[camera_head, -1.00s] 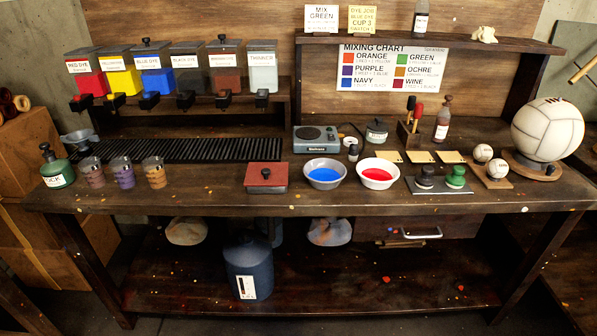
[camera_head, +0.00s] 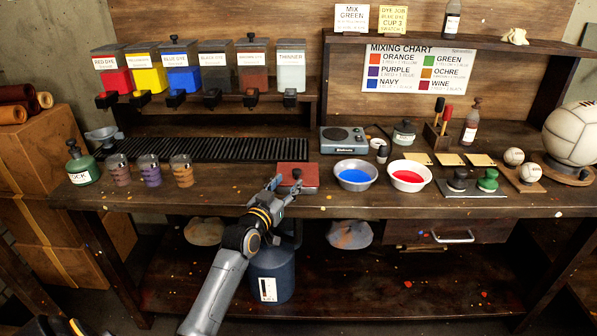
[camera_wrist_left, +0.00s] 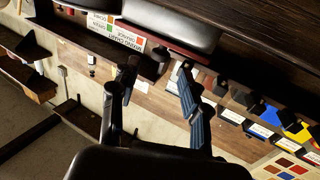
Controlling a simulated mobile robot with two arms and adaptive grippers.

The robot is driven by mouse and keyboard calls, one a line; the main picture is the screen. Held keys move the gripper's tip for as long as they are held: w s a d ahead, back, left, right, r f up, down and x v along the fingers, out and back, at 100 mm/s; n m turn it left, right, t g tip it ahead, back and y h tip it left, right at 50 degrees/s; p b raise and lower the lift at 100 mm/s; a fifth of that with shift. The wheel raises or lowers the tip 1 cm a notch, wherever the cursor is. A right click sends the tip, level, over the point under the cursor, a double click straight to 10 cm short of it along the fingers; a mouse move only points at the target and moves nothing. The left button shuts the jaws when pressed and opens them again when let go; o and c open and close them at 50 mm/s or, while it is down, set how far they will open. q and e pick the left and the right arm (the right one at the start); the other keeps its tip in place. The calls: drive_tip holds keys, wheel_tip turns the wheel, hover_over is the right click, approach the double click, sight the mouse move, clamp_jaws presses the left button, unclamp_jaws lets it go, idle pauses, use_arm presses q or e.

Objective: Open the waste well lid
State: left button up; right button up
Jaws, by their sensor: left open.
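The waste well lid is most likely the red lid (camera_head: 309,173) with a dark knob (camera_head: 297,173), on a low grey box on the bench, left of the blue bowl. It looks closed. My left gripper (camera_head: 286,184) reaches up from below to the lid's front left, with its fingers apart beside the knob. In the left wrist view, the lid's red edge (camera_wrist_left: 183,45) and its knob (camera_wrist_left: 160,55) lie just beyond and between the open fingertips (camera_wrist_left: 156,76). I cannot tell whether the fingers touch the knob.
A blue dye bowl (camera_head: 355,175) and a red dye bowl (camera_head: 408,176) stand right of the lid. A black drain grate (camera_head: 215,150) and a scale (camera_head: 343,140) lie behind. Several cups, including a purple one (camera_head: 150,171), stand to the left. The bench front between cups and lid is clear.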

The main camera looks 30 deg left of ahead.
sight(295, 174)
use_arm(q)
drive_tip(key=w, duration=0.4)
drive_tip(key=w+a, duration=0.1)
drive_tip(key=w, duration=0.2)
drive_tip(key=shift+a, duration=0.1)
clamp_jaws()
drive_tip(key=shift+f, duration=0.1)
